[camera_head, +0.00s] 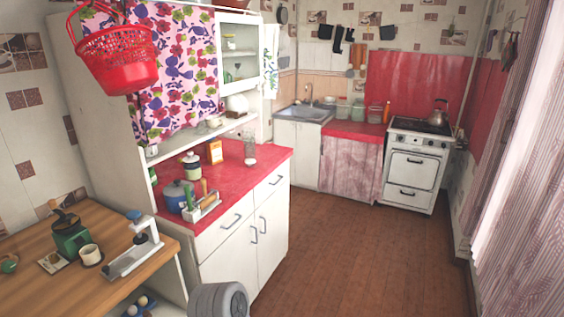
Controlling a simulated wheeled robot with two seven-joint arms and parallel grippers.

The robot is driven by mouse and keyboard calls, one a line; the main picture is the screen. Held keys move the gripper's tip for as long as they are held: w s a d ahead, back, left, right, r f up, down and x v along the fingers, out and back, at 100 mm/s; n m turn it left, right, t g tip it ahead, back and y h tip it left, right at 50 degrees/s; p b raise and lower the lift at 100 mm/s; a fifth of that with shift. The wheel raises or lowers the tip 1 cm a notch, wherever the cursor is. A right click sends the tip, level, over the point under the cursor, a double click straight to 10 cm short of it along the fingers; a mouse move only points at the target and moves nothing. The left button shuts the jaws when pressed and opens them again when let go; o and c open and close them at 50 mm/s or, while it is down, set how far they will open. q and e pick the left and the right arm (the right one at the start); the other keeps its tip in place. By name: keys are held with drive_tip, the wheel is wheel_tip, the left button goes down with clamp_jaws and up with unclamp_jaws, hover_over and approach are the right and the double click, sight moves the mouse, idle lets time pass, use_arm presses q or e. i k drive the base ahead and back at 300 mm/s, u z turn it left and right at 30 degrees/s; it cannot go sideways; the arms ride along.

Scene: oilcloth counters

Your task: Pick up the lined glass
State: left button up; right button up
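A small clear glass (250,153) stands upright on the red countertop (258,174) of the white cabinet, toward its back right part. It is small in the view, and I cannot make out lines on it or be sure that it is the lined glass. Neither of my grippers shows in the head view, so I cannot see whether they are open or shut.
The red countertop also holds an orange box (214,152), a jar (192,166), a blue pot (177,196) and a utensil caddy (203,207). A wooden table (113,217) adjoins at left. The brown floor (345,250) is clear toward the stove (414,165).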

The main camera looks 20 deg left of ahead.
sight(249, 157)
drive_tip(key=i, duration=1.45)
drive_tip(key=u, duration=0.85)
drive_tip(key=i, duration=1.4)
drive_tip(key=u, duration=1.2)
